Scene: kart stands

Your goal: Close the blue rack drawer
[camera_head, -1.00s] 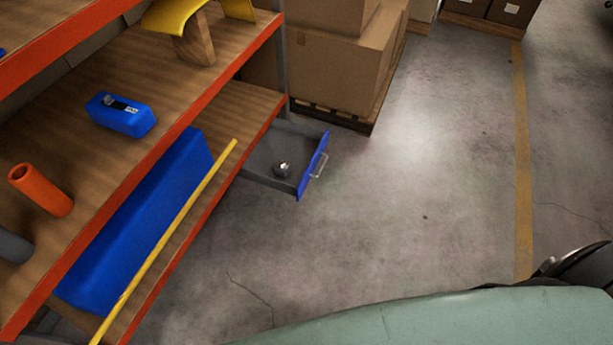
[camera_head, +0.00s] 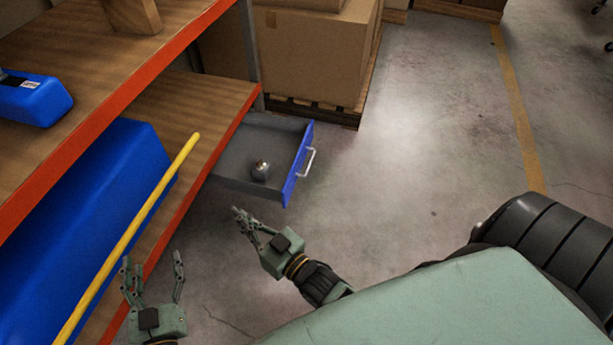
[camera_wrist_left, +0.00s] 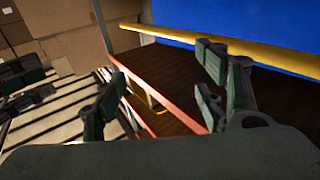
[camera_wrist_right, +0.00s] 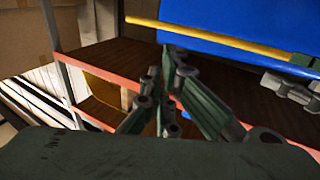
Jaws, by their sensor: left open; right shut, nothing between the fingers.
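The rack drawer has a blue front panel (camera_head: 298,165) with a silver handle (camera_head: 308,162) and a grey tray (camera_head: 232,168). It stands pulled out from under the lower wooden shelf in the head view. A small round metallic object (camera_head: 260,171) lies inside it. My right gripper (camera_head: 243,217) is shut and empty, a little in front of the drawer's near side and apart from it in the picture. It also shows in the right wrist view (camera_wrist_right: 165,90). My left gripper (camera_head: 152,268) is open and empty by the orange shelf edge, also in the left wrist view (camera_wrist_left: 165,95).
A large blue bin (camera_head: 85,210) sits on the lower shelf behind a yellow bar (camera_head: 125,240). A blue box (camera_head: 35,100) is on the upper shelf. Cardboard boxes (camera_head: 315,55) on a pallet stand behind the drawer. The floor right of the drawer is clear.

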